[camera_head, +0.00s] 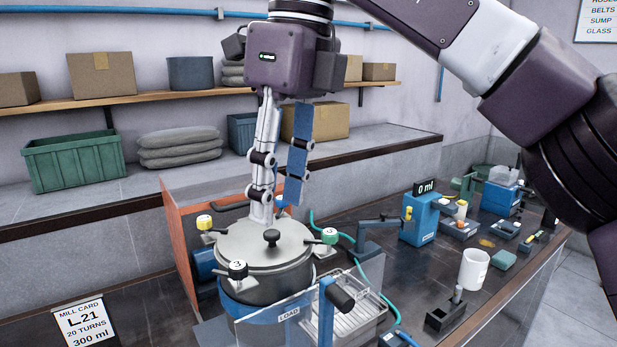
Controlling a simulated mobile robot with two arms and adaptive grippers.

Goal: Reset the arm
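My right gripper (276,212) hangs fingers down over the lidded grey mill pot, its arm coming in from the upper right. Its pale finger and its blue-faced finger stand apart with a gap between them, and I see nothing held. The pot's lid (252,247) is on, with a dark knob (271,238) in the middle. The fingertips overlap the lid's far side in the picture; I cannot tell if they touch it. A blue part (281,203) shows by the tips, partly hidden. My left gripper is out of view.
An orange panel (180,237) stands behind left. A blue "0 ml" device (421,222) and a white mug (473,268) stand to the right. The shelf (150,97) behind holds boxes.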

